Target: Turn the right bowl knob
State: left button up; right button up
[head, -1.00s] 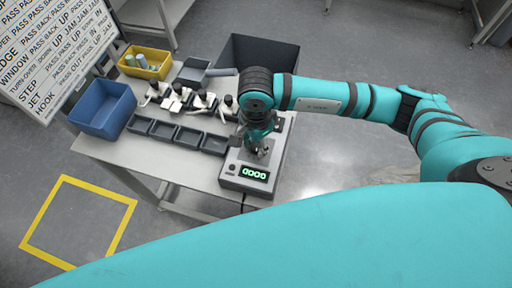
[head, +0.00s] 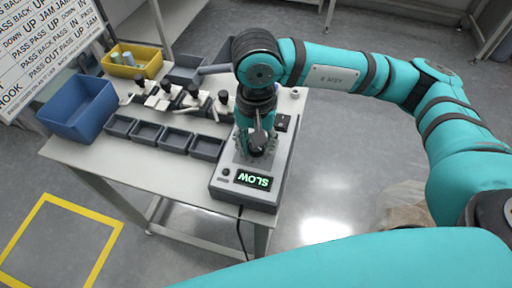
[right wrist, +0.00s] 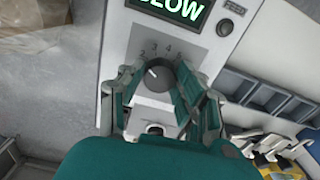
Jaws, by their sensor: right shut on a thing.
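The dark round knob (right wrist: 158,76) sits on the grey control box (head: 274,192), with a white pointer line and printed numbers around it in the right wrist view. My right gripper (right wrist: 157,68) has one finger on each side of the knob and is shut on it. In the head view my right gripper (head: 257,148) points down at the box top and hides the knob. The lit display (head: 253,181) on the box front reads SLOW in green; it also shows in the right wrist view (right wrist: 178,8). My left gripper is in neither view.
Left of the box, several small grey trays (head: 176,140) line the table's front edge, with black-and-white fixtures (head: 165,99) behind. A blue bin (head: 77,108) and a yellow bin (head: 133,70) stand further left. A round button (right wrist: 225,28) is beside the display.

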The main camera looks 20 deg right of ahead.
dwell(0.3)
jog(key=o, duration=1.1)
jog(key=shift+o, duration=0.2)
notch_tip(320, 180, up, 12)
